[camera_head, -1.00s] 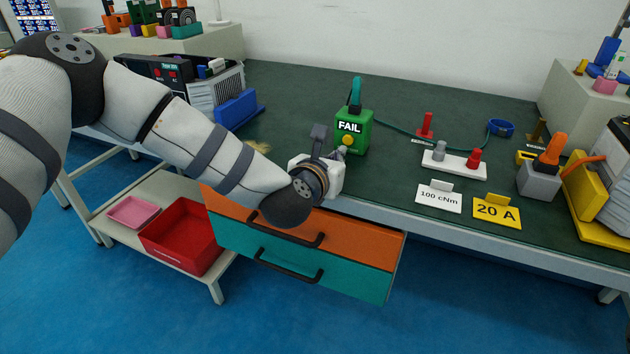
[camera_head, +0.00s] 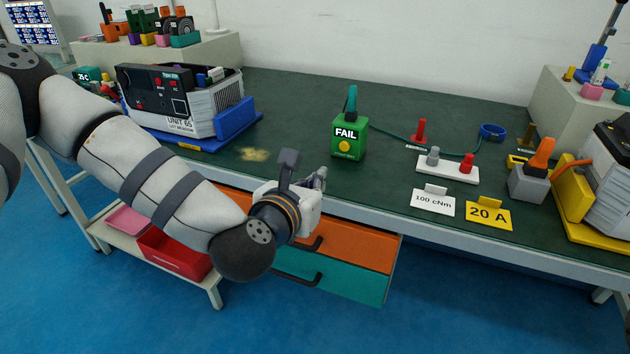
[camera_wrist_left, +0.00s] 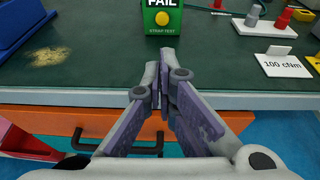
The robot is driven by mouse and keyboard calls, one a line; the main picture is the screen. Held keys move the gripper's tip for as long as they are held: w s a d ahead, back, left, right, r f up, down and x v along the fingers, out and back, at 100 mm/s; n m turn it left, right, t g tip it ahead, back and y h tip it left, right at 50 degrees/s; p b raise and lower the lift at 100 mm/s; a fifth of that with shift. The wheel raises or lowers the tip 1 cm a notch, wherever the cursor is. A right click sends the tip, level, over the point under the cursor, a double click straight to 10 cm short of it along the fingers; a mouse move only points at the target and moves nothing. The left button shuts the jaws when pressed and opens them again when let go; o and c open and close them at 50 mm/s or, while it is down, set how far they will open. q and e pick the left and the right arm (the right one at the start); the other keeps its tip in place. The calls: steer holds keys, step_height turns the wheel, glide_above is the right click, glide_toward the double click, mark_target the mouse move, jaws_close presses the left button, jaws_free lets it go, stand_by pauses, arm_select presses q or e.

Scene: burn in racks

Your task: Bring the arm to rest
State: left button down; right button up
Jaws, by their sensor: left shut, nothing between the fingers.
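My left arm (camera_head: 165,190) comes in from the left, over the front edge of the bench. My left gripper (camera_head: 318,176) is above the bench's front edge, short of the green FAIL box (camera_head: 348,137). In the left wrist view the gripper (camera_wrist_left: 166,55) has its fingertips together with nothing between them. The FAIL box, with its yellow button, stands just beyond the fingertips there (camera_wrist_left: 164,17), apart from them. My right gripper is not in view.
The green bench top (camera_head: 300,100) holds a rack unit (camera_head: 178,100) at left, a white terminal strip (camera_head: 447,168), a 100 cNm card (camera_head: 433,203) and a 20 A card (camera_head: 488,213). Orange (camera_head: 360,243) and teal (camera_head: 350,283) drawers and a red bin (camera_head: 172,254) are below.

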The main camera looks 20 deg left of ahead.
arm_select(q)
steer(key=shift+f, duration=0.1)
steer(key=s+d+f+m+g+h+p, duration=0.15)
steer(key=s+f+m+g, duration=0.25)
steer(key=s+f+m, duration=0.45)
steer(key=s+d+f+m+g+h, duration=0.1)
steer(key=s+d+f+m+g, duration=0.2)
steer(key=s+f+m, duration=0.5)
steer(key=s+a+f+m+g+y, duration=0.1)
steer(key=s+a+f+m+g, duration=0.1)
steer(key=s+m, duration=0.4)
steer(key=s+a+f+m+g+p, duration=0.1)
steer(key=s+a+f+m+g, duration=0.2)
steer(key=s, duration=1)
steer(key=s+a+f+m+g+y, duration=0.1)
steer(key=s+a+m+g, duration=0.3)
steer(key=s+m, duration=0.5)
steer(key=shift+s+a+f+m+g+y+p, duration=0.4)
steer(key=shift+f+m+g, duration=0.1)
steer(key=shift+f, duration=0.3)
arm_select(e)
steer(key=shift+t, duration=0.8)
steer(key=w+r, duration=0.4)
